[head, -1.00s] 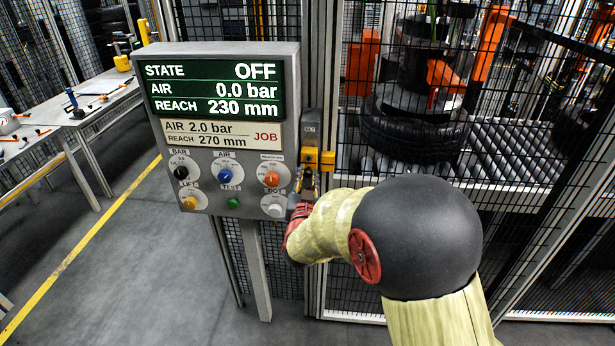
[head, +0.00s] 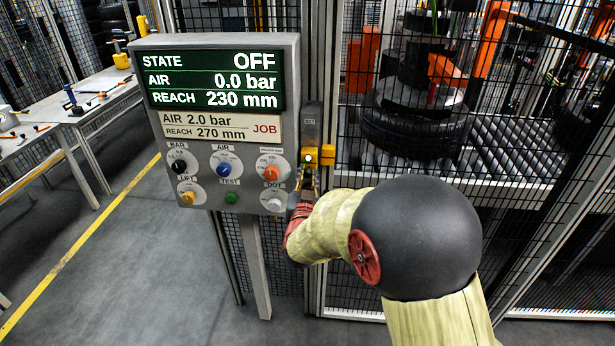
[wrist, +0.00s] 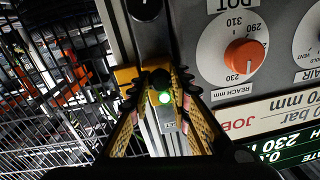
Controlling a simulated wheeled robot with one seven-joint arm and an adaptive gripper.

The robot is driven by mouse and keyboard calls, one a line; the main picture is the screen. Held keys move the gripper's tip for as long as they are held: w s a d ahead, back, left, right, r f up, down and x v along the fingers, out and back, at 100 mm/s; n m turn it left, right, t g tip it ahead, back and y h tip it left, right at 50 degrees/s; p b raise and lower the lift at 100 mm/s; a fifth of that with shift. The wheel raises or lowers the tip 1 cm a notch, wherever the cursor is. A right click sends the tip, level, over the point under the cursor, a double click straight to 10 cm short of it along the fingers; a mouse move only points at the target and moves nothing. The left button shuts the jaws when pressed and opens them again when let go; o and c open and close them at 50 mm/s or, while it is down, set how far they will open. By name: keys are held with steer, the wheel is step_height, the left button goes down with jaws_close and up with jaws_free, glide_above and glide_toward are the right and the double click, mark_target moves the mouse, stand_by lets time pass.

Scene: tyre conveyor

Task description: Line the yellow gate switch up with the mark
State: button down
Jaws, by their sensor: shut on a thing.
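The yellow gate switch (head: 320,155) is on the narrow upright post at the right edge of the control panel. In the wrist view its yellow body (wrist: 126,75) shows behind and beside my fingertips. My gripper (head: 306,182) reaches up to it from below. In the wrist view my gripper (wrist: 161,82) is shut on the switch, with a black rounded part between the fingertips. A grey strip with a small label (wrist: 168,127) runs along the post. I cannot make out the mark; the fingers hide part of the switch.
The control panel (head: 222,130) with several knobs stands close on the left; its screen reads STATE OFF. A mesh fence (head: 400,215) closes off the tyre (head: 405,125) and roller conveyor (head: 505,150). Floor (head: 150,270) at left is clear beside a workbench (head: 70,110).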

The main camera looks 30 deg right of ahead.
steer(key=c, duration=1.7)
jaws_free()
steer(key=shift+o, duration=0.4)
steer(key=v, duration=1.2)
